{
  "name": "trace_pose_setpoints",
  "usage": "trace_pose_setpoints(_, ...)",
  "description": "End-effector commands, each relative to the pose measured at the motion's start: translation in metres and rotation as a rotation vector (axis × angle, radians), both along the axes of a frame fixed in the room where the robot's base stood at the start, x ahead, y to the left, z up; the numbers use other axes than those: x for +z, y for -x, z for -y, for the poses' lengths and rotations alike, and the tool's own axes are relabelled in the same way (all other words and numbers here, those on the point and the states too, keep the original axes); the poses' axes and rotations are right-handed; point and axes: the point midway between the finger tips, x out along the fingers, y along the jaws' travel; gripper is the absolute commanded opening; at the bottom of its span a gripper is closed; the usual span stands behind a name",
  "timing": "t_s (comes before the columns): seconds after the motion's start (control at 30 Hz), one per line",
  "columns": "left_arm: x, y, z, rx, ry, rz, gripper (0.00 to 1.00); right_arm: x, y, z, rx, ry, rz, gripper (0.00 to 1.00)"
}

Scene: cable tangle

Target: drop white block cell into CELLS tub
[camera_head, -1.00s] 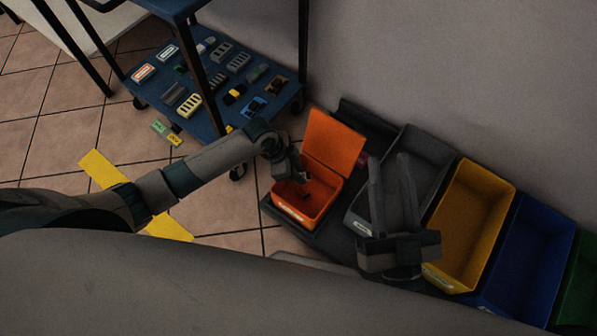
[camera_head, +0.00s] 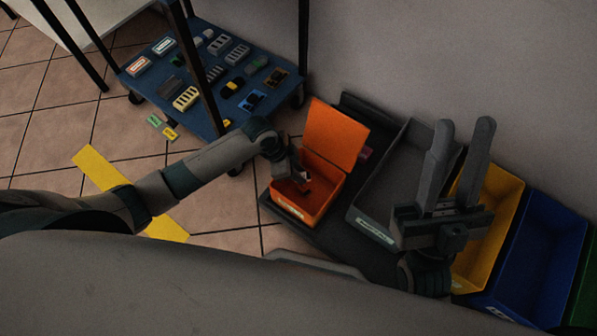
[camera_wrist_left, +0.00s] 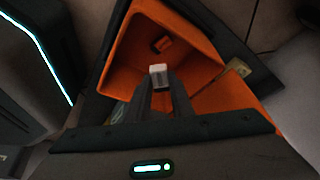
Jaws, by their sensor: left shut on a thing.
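My left gripper (camera_head: 303,178) points down into the open orange tub (camera_head: 332,187), whose lid stands raised behind it. In the left wrist view my left gripper (camera_wrist_left: 160,82) is shut on the white block cell (camera_wrist_left: 158,70), held at the fingertips above the orange tub's inside (camera_wrist_left: 128,62). A small dark item (camera_wrist_left: 162,44) lies on the tub floor. The tub's front label is too small to read. My right gripper (camera_head: 462,130) is open and empty, its fingers pointing up over the grey and yellow tubs.
To the right stand a grey tub (camera_head: 372,229), a yellow tub (camera_head: 512,195), a blue tub (camera_head: 545,240) and a green tub (camera_head: 584,285). A blue shelf (camera_head: 205,120) with several parts is at the upper left. Yellow tape (camera_head: 95,165) marks the tiled floor.

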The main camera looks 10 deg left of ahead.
Motion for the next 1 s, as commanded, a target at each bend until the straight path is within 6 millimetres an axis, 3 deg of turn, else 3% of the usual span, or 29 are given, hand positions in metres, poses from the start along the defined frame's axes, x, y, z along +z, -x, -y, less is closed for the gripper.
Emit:
trace_pose_setpoints(0.47, -0.0022, -0.0001, 0.0001, 0.000, 0.000, 0.000, 0.00, 0.0055, 0.0024, 0.0039, -0.006, -0.009, 0.040, 0.31)
trace_pose_setpoints(0.5, -0.0022, -0.0001, 0.0001, 0.000, 0.000, 0.000, 0.30, 0.0055, 0.0024, 0.0039, -0.006, -0.009, 0.040, 0.31)
trace_pose_setpoints(0.57, -0.0022, -0.0001, 0.0001, 0.000, 0.000, 0.000, 0.42, 0.0055, 0.0024, 0.0038, -0.006, -0.009, 0.040, 0.31)
trace_pose_setpoints(1.0, 0.0025, 0.0003, -0.0016, 0.000, 0.000, 0.000, 0.42, 0.0067, 0.0008, 0.0029, -0.005, -0.005, 0.032, 0.31)
